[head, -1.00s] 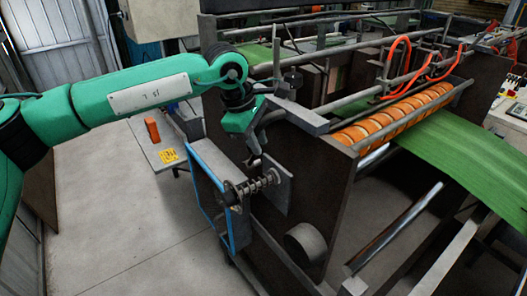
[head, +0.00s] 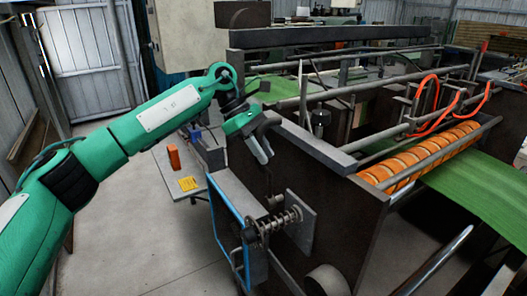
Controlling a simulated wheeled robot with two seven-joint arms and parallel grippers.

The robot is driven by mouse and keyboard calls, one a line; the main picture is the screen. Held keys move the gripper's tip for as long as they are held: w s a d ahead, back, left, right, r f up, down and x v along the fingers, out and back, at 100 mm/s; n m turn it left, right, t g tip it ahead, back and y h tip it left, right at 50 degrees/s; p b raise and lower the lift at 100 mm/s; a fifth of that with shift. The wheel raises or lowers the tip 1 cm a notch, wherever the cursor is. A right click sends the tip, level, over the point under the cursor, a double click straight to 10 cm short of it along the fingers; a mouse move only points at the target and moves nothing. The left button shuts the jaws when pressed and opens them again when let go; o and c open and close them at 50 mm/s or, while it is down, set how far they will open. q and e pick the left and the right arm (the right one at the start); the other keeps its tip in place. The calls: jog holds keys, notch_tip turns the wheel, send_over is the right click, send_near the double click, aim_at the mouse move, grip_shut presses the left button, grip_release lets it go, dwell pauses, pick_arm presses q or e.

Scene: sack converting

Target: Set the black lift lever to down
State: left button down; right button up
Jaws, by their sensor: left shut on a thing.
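My left gripper (head: 264,157) reaches down at the near side plate of the machine, its green wrist above it. It is shut on what looks like the upper end of the black lift lever (head: 270,184). The lever is a thin dark rod that shows below the fingertips and runs down, nearly upright, toward a grey pivot block by a spring-loaded shaft (head: 275,224). The fingers hide its top end. My right gripper is not in view.
A blue-edged box frame (head: 228,225) stands just below the gripper. Orange rollers (head: 430,152) and green sheet (head: 475,185) lie right. Floor at lower left is clear.

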pick_arm(q)
jog(key=shift+w+r, duration=0.1)
jog(key=shift+r, duration=0.1)
jog(key=c, duration=1.6)
grip_release()
jog(key=o, duration=0.3)
jog(key=shift+w+a, duration=0.1)
jog(key=shift+f, duration=0.15)
jog(key=shift+w+a+r, duration=0.1)
jog(key=shift+a+r, duration=0.15)
jog(key=shift+r, duration=0.1)
jog(key=b+v, duration=0.3)
jog(key=v, duration=1)
jog(key=shift+a, duration=0.1)
